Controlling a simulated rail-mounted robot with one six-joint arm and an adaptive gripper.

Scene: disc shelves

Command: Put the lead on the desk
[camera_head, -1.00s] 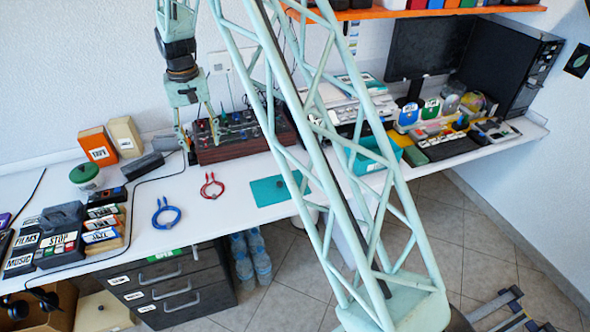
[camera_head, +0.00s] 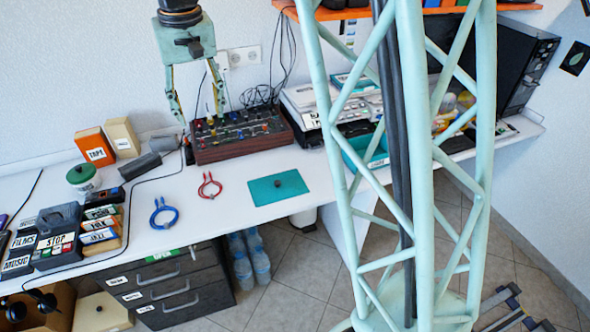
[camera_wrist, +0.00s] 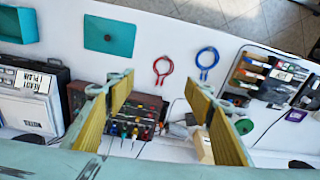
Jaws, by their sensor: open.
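A red lead (camera_head: 209,186) and a blue lead (camera_head: 164,213) lie looped on the white desk (camera_head: 235,218). They also show in the wrist view, red (camera_wrist: 163,70) and blue (camera_wrist: 207,62). A dark box with wooden sides (camera_head: 240,134) stands at the back of the desk, with coloured plugs or knobs on its top. In the wrist view several coloured plugs (camera_wrist: 130,131) stick up from this box (camera_wrist: 150,101). My gripper (camera_head: 203,115) is open and empty above the box's left part. I cannot tell the exact gap to the plugs.
A teal mat (camera_head: 277,187) with a small dark knob lies right of the red lead. Orange (camera_head: 95,147) and beige (camera_head: 122,137) boxes stand left of the dark box. Black cables hang behind it. A white machine (camera_head: 310,112) stands to its right. The desk's front middle is clear.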

